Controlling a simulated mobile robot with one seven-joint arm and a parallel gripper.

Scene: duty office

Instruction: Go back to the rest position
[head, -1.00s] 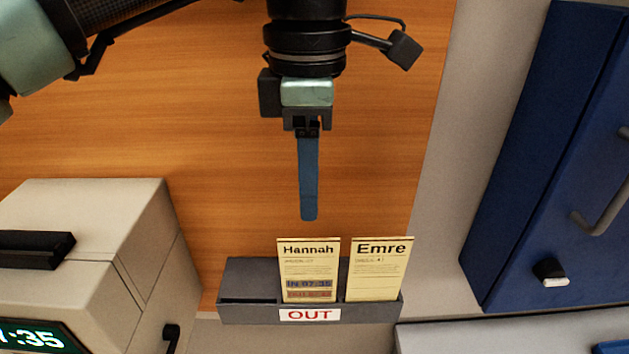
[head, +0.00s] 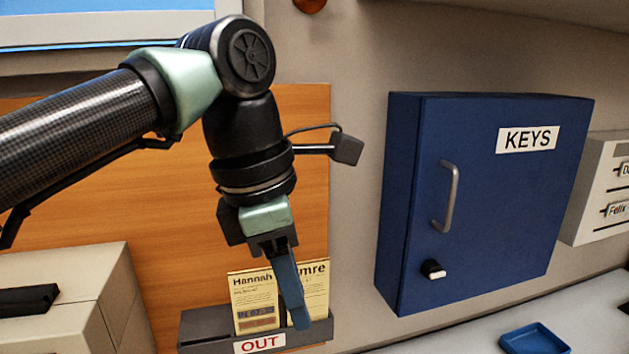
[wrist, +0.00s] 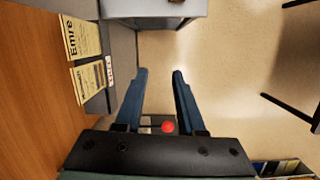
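My gripper (head: 302,322) points down in the head view, its blue fingers seen edge-on. In the wrist view my gripper (wrist: 159,76) has its two fingers apart with nothing between them. In the head view it overlaps the grey OUT rack (head: 205,328) and partly hides the Emre card (head: 318,298). The Hannah card (head: 253,298) stands to its left in the same rack. In the wrist view both cards and the rack lie left of the fingers, apart from them.
A blue KEYS cabinet (head: 480,215) hangs to the right on the wall. A beige box (head: 70,290) stands at lower left. A small blue tray (head: 535,340) lies on the pale surface at lower right. The wrist view shows open floor (wrist: 235,60).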

